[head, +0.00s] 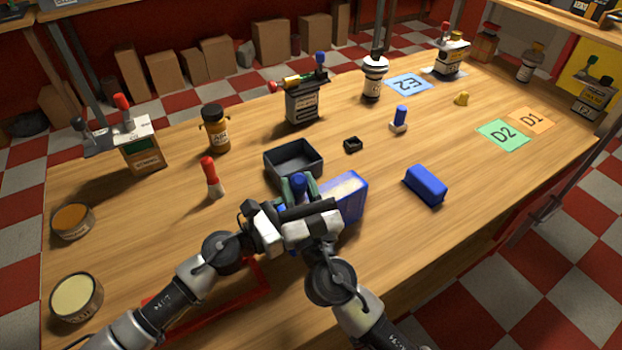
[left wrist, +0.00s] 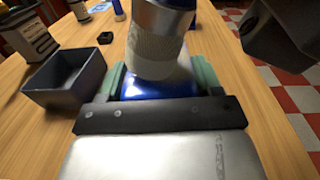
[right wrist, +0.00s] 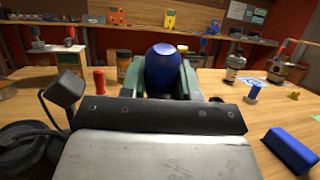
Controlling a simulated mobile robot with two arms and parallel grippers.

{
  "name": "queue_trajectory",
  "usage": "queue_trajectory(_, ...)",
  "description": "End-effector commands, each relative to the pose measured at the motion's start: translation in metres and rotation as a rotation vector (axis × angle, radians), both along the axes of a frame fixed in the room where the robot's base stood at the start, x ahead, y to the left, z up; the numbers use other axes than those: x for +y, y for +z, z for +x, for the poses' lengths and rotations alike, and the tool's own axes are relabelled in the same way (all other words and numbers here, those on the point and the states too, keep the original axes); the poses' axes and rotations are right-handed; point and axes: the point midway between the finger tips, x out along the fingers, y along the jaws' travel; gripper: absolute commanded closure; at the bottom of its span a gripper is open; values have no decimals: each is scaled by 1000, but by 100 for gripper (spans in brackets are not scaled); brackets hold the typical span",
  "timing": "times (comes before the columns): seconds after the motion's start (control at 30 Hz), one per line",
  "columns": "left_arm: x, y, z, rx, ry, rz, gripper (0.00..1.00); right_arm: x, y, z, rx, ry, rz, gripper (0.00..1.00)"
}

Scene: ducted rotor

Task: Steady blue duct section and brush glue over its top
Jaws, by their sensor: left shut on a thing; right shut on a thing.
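The blue duct section (head: 354,205) stands on the table just beyond my arms, with a pale whitish top face. My left gripper (left wrist: 158,82) is shut on it, a green finger on each side; in the head view this gripper is largely hidden behind my arms. My right gripper (head: 299,187) is shut on a brush with a blue handle (right wrist: 163,70). In the left wrist view the brush's silver ferrule and pale bristles (left wrist: 155,52) come down over the duct section. Whether the bristles touch it I cannot tell.
A dark open tray (head: 294,162) stands just behind the grippers, with a small black box (head: 353,144) near it. A second blue block (head: 425,186) lies to the right. A red-handled brush (head: 211,177) stands to the left. The table's front right is clear.

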Motion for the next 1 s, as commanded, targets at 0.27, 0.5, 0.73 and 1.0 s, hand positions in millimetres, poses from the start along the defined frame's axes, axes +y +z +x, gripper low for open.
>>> queue_trajectory(0.27,0,0,0,-1,0,-1,63,0,32,-1,-2,2,1,93)
queue_trajectory(0.5,0,0,0,-1,0,-1,63,0,54,0,-2,2,0,93)
queue_trajectory(0.73,0,0,0,-1,0,-1,63,0,74,0,-3,1,0,93)
queue_trajectory(1.0,0,0,0,0,0,0,63,0,80,0,0,2,-2,93)
